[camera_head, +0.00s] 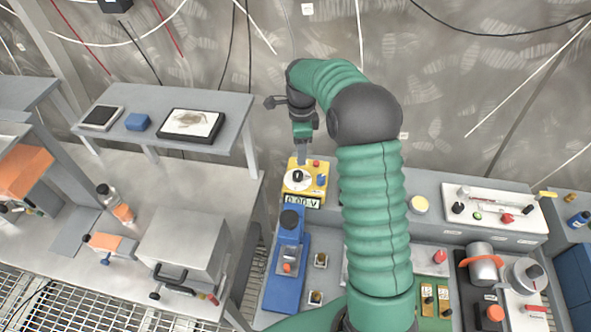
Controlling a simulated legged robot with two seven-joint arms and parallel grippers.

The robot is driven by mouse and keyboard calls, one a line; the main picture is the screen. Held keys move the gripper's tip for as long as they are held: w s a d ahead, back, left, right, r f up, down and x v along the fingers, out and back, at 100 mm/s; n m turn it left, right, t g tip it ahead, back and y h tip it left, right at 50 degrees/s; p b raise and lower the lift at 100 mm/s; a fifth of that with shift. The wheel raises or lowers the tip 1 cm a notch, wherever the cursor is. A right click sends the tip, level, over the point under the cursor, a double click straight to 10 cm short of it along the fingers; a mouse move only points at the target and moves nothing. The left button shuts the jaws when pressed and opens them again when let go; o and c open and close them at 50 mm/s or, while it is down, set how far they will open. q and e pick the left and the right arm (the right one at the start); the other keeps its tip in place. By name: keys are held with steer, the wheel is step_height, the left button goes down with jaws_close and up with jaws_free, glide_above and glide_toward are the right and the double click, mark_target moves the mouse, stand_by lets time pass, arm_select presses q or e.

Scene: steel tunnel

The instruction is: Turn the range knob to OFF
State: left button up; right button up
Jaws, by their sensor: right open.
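A yellow meter (319,193) stands on the grey bench just right of the picture's middle. Its display (300,201) appears to read 0.00 V. The range knob (297,176) is dark on a round white dial; I cannot make out which mark it points at. The meter also has a red and a blue part on its right side. My right gripper (302,150) is open, pointing down just above and behind the knob in the picture; I cannot tell if it touches the meter. Its fingertips are small and partly unclear. My left gripper is not in view.
A blue device (287,270) with a dark knob stands directly in front of the meter. My green right arm covers the bench right of it. A panel with switches (495,212) and a metal cylinder (483,268) are further right. A grey table (225,130) stands left.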

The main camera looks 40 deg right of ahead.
mark_target(299, 173)
steer(key=f, duration=0.3)
steer(key=f+p, duration=0.1)
steer(key=f, duration=0.5)
steer(key=shift+w+a+f, duration=0.15)
steer(key=shift+a+f, duration=0.1)
steer(key=shift+d+f, duration=0.1)
steer(key=shift+f, duration=0.4)
jaws_close()
